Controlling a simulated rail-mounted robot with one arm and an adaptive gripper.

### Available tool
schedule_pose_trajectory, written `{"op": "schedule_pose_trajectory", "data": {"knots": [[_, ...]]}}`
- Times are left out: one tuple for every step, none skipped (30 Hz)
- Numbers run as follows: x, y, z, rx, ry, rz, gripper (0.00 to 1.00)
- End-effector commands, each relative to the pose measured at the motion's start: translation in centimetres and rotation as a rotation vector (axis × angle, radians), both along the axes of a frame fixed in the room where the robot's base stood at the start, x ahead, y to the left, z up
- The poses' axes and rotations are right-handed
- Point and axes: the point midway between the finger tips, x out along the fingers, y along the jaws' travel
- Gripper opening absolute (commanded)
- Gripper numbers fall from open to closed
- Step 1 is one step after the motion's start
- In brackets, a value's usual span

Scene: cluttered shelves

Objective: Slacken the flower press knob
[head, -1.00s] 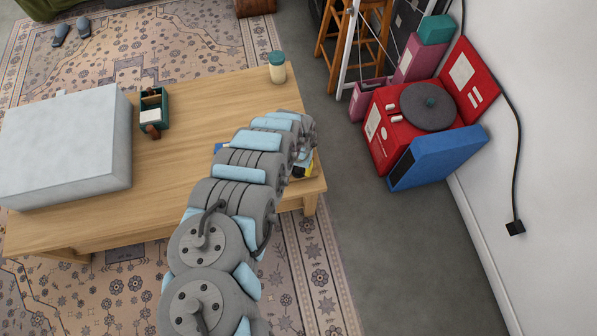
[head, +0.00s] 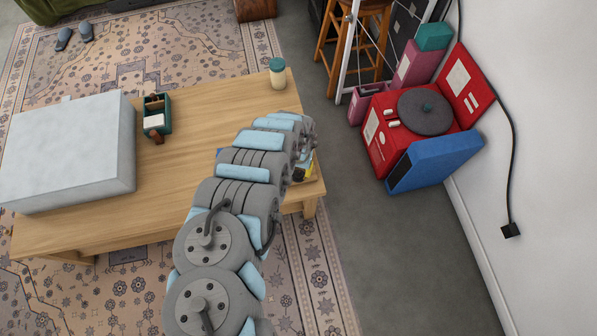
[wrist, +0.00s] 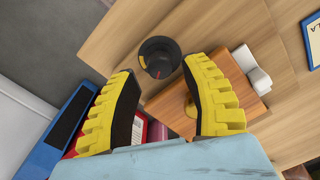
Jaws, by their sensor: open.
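An orange-brown wooden block (wrist: 225,103) lies beside the knob, partly behind the right finger.
The wooden table (head: 215,105) carries a large grey box (head: 65,150), a teal caddy (head: 168,115) and a jar with a teal lid (head: 277,75). A red case (head: 380,150) and a blue panel (head: 435,162) stand on the floor to the right. A white object (wrist: 252,68) lies near the block.

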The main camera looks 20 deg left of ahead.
Motion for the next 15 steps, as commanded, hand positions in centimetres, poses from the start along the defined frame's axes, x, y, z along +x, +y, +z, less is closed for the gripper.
{"op": "schedule_pose_trajectory", "data": {"knots": [[0.0, 0.0, -0.1, 0.000, 0.000, 0.000, 0.46], [0.0, 0.0, -0.1, 0.000, 0.000, 0.000, 0.46], [0.0, 0.0, -0.1, 0.000, 0.000, 0.000, 0.46], [0.0, 0.0, -0.1, 0.000, 0.000, 0.000, 0.46], [0.0, 0.0, -0.1, 0.000, 0.000, 0.000, 0.46], [0.0, 0.0, -0.1, 0.000, 0.000, 0.000, 0.46], [0.0, 0.0, -0.2, 0.000, 0.000, 0.000, 0.46], [0.0, 0.0, -0.2, 0.000, 0.000, 0.000, 0.46], [0.0, 0.0, -0.3, 0.000, 0.000, 0.000, 0.46], [0.0, 0.0, -0.4, 0.000, 0.000, 0.000, 0.46], [0.0, 0.0, -0.5, 0.000, 0.000, 0.000, 0.46], [0.0, 0.0, -0.7, 0.000, 0.000, 0.000, 0.46], [0.0, 0.0, -0.8, -0.001, 0.000, 0.000, 0.46], [0.0, 0.0, -1.0, -0.001, 0.000, 0.000, 0.46], [0.0, 0.0, -1.2, -0.001, 0.000, 0.000, 0.46]]}}
